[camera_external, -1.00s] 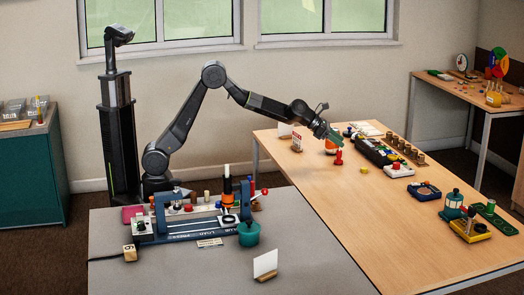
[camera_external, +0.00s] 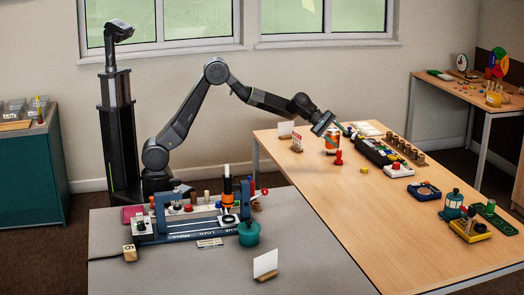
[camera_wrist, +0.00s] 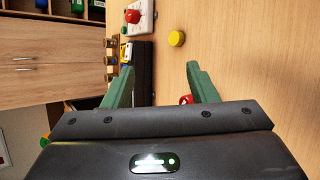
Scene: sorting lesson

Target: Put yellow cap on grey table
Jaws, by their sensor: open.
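The yellow cap (camera_external: 364,170) lies on the wooden table, in front of the black tray and to the right of the red piece. It also shows in the wrist view as a small yellow disc (camera_wrist: 176,38), beyond my fingertips and apart from them. My gripper (camera_wrist: 160,69) is open, with two green fingers and nothing between them. In the external view my gripper (camera_external: 334,132) hangs over the back part of the wooden table, up and left of the cap. The grey table (camera_external: 325,255) stands at the front left, with bare room on its right part.
On the grey table are a blue press frame (camera_external: 180,232), a teal pot (camera_external: 249,234) and a white card (camera_external: 265,263).

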